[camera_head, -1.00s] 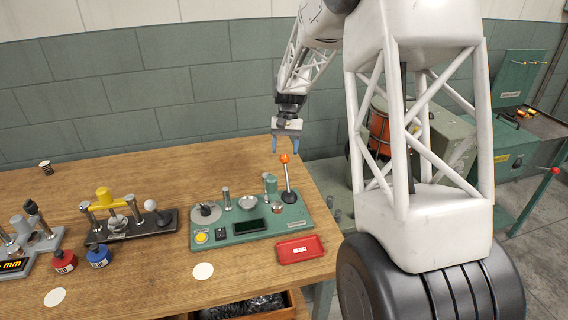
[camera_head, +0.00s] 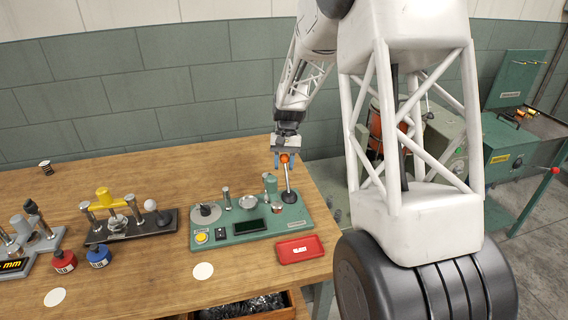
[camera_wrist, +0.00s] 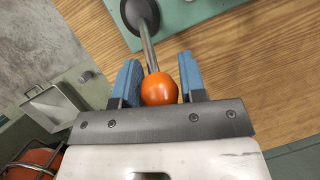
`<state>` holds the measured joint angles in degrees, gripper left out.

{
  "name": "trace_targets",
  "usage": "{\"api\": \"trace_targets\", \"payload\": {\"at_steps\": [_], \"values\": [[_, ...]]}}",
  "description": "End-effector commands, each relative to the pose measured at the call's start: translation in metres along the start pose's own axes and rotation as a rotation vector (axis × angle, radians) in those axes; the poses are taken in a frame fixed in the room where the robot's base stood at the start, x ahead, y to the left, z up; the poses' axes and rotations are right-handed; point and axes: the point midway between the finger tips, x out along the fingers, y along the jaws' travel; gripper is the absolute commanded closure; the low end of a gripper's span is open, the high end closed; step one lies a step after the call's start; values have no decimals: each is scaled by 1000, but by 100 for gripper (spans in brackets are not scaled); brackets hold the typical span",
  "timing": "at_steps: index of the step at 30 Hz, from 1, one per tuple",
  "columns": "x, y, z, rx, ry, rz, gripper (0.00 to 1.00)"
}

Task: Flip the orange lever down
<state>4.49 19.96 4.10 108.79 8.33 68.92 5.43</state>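The orange lever knob (camera_head: 284,158) tops a metal rod that stands upright from a dark round base at the right end of the green machine (camera_head: 251,238). My gripper (camera_head: 284,162) is at the knob, with its fingers pointing down. In the wrist view the orange knob (camera_wrist: 159,88) lies between the two blue fingers of my gripper (camera_wrist: 160,84). A small gap shows on the right side of the knob, and the left finger is close to it. The fingers are apart and do not look clamped on it.
The wooden bench (camera_head: 150,275) has free room around a white disc (camera_head: 203,271).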

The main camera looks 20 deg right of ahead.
Motion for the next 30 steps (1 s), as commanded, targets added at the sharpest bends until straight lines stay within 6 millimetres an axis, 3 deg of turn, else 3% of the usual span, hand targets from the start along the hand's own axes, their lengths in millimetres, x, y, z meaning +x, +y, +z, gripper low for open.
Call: {"api": "trace_targets", "payload": {"at_steps": [1,7,30], "values": [[0,0,0,0,0,0,70],[0,0,0,0,0,0,100],[-3,3,14,-20,121,-27,100]]}}
